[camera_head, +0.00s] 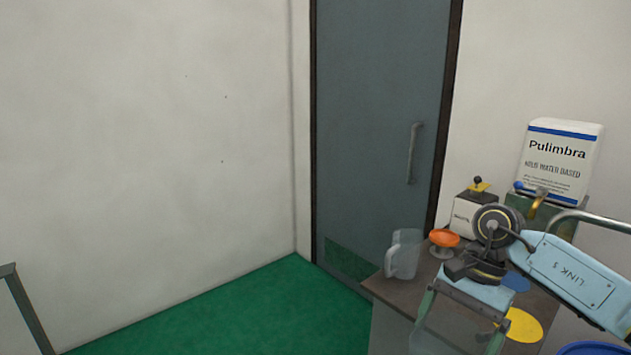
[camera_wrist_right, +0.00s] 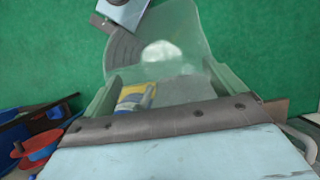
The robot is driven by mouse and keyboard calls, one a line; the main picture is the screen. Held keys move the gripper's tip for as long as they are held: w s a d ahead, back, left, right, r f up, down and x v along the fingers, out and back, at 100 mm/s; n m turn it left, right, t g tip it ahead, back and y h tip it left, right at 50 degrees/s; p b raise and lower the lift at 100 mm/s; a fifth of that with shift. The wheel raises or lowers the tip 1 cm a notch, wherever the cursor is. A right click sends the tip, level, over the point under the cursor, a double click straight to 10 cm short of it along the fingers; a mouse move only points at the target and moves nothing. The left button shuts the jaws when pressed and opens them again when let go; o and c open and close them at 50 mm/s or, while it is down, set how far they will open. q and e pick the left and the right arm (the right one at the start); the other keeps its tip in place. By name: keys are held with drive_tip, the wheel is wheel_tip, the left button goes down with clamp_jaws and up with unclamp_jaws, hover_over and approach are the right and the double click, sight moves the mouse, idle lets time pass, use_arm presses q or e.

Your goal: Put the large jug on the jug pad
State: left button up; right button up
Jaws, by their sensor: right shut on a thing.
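My right gripper (camera_head: 464,322) comes in from the right, low over the bench in the head view, with its fingers pointing down. It is shut on a clear jug, which I take for the large jug (camera_wrist_right: 160,48); in the right wrist view its see-through wall spans between the two fingers (camera_wrist_right: 165,92). In the head view its outline is faint and partly cut off below. A round yellow pad (camera_head: 524,325) and a round blue pad (camera_head: 516,282) lie on the bench. I cannot tell which is the jug pad. My left gripper is not in view.
A smaller clear jug (camera_head: 403,254) stands at the bench's (camera_head: 390,287) left edge, beside an orange knob (camera_head: 444,238). Behind are a white box (camera_head: 466,215) and a white Pulimbra container (camera_head: 559,160). A blue rim (camera_head: 592,348) shows at lower right. Green floor (camera_head: 220,315) lies left.

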drive_tip(key=s+a+n+h, duration=0.1)
drive_tip(key=n, duration=0.2)
drive_tip(key=s+f+n+g+h, duration=0.1)
drive_tip(key=n, duration=0.2)
drive_tip(key=s+a+n+h, duration=0.1)
drive_tip(key=s+n, duration=0.1)
drive_tip(key=n, duration=0.1)
drive_tip(key=shift+a+f+n+g, duration=0.3)
drive_tip(key=shift+g, duration=0.1)
drive_tip(key=shift+a, duration=0.1)
